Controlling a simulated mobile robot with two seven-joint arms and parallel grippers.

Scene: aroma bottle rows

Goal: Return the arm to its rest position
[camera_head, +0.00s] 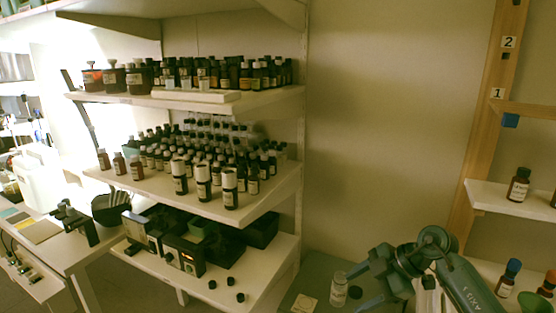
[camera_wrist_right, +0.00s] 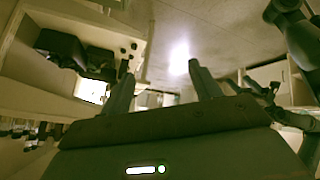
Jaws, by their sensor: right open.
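My right arm comes in from the lower right of the head view. Its gripper (camera_head: 357,284) is open at the bottom, above the low table. In the right wrist view the two fingers of the gripper (camera_wrist_right: 162,82) stand apart with nothing between them. A small clear bottle with a white cap (camera_head: 338,292) stands on the table just left of the fingertips in the head view. I cannot tell whether they touch. A small black cap (camera_head: 355,292) shows near the fingers. My left gripper does not show.
A shelf unit on the left holds rows of dark bottles on its upper shelf (camera_head: 270,105) and middle shelf (camera_head: 262,208). Dark devices (camera_head: 184,256) sit below. At right, a wooden post (camera_head: 487,130) and small shelf with a brown bottle (camera_head: 518,186) stand near my arm.

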